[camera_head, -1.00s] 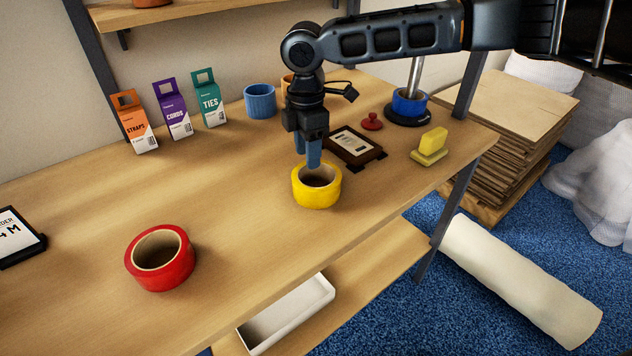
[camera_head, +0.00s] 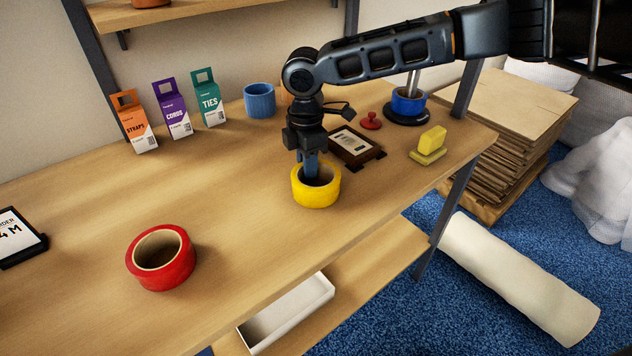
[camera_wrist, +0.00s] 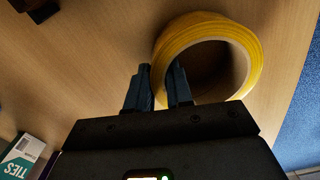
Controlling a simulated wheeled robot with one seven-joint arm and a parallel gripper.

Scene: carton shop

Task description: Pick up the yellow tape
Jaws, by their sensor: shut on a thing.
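The yellow tape (camera_head: 316,196) is a roll lying flat on the wooden table, near its front edge. It also shows in the wrist view (camera_wrist: 213,25). My gripper (camera_head: 311,172) points down at the roll from above. In the wrist view, my gripper's fingers (camera_wrist: 160,82) straddle the near wall of the ring, one outside and one inside the hole. They are shut on that wall. The roll appears to rest on the tabletop. The fingertips are partly hidden by the roll in the head view.
A red tape roll (camera_head: 160,258) lies to the left. The table's left middle is clear.

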